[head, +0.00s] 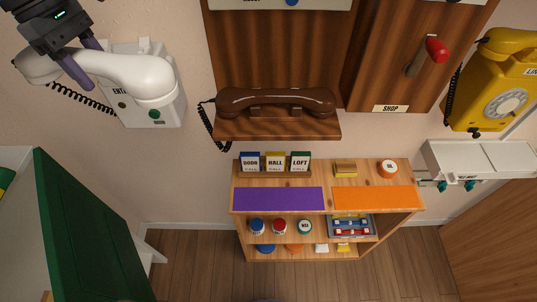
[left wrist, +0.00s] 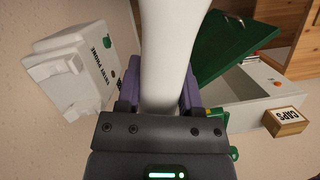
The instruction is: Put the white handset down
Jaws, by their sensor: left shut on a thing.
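The white handset (head: 130,72) is in my left gripper (head: 82,62), whose purple fingers are shut across its grip. In the head view it lies roughly level in front of the white entry phone (head: 170,106) on the wall, its right end over the phone's face. Its coiled cord (head: 80,97) hangs below. In the left wrist view the handset (left wrist: 176,45) runs up between the fingers, with the entry phone (left wrist: 72,70) to the left, apart from it. The phone's cradle hooks look empty there. My right gripper is not in view.
A brown handset (head: 275,100) rests on the wooden wall phone. A yellow dial phone (head: 500,85) hangs at right. A wooden shelf (head: 328,218) with purple and orange mats stands below. A green panel (head: 85,235) is at lower left. Floor between is clear.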

